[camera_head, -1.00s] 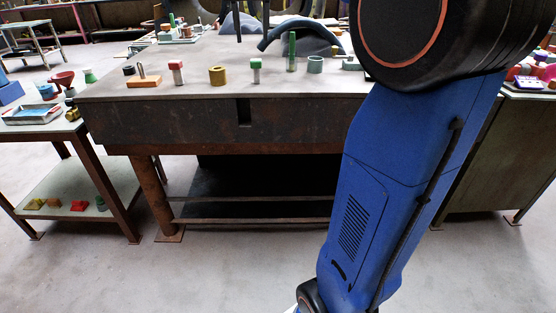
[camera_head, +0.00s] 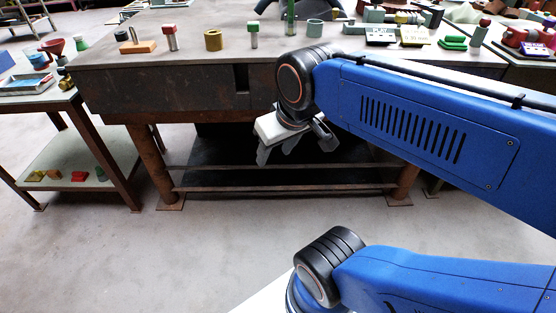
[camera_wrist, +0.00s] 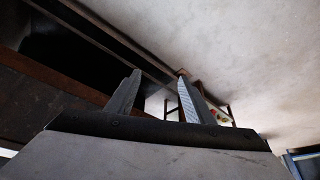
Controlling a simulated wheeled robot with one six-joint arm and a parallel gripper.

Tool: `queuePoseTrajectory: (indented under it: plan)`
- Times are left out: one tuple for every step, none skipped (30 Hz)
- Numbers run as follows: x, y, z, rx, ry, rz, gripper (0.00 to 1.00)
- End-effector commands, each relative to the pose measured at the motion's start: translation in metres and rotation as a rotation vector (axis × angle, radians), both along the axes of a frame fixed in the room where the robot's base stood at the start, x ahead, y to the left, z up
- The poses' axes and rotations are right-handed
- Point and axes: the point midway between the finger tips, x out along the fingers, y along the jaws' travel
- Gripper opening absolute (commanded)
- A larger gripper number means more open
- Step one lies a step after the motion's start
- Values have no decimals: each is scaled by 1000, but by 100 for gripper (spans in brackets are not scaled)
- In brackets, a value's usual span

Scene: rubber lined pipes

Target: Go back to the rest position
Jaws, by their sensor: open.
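My gripper (camera_head: 293,149) hangs in front of the workbench, below the level of its top, with its fingers pointing down. In the wrist view my gripper (camera_wrist: 158,78) has its two fingers apart and nothing between them. Behind the fingers I see the floor, the dark space under the bench and some table legs. My blue arm reaches in from the right in the head view, with its elbow folded over at the lower right.
A side table (camera_head: 32,105) stands at the left. The floor (camera_head: 160,255) in front is clear.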

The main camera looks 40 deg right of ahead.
Motion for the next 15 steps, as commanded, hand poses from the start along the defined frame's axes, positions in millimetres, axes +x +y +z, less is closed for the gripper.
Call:
queuePoseTrajectory:
  plan:
    - [-7, 2, -9, 0, -1, 10, 48]
    - [-10, 2, -12, -1, -2, 14, 48]
    - [-12, 3, -16, 0, -3, 18, 48]
    - [-14, 3, -18, -1, -3, 22, 48]
    - [-15, 3, -19, 0, -3, 23, 48]
    - [-15, 4, -20, -1, -3, 25, 48]
    - [-15, 4, -21, -1, -3, 25, 48]
    - [-15, 4, -20, -1, -3, 25, 48]
    - [-15, 4, -20, -1, -3, 25, 48]
    - [-15, 4, -20, -1, -3, 25, 48]
    - [-15, 3, -20, -1, -3, 24, 48]
    - [-15, 3, -20, -1, -3, 24, 48]
    - [-15, 3, -20, -1, -3, 24, 48]
    - [-15, 3, -20, -1, -3, 24, 48]
    - [-15, 3, -20, -1, -3, 24, 48]
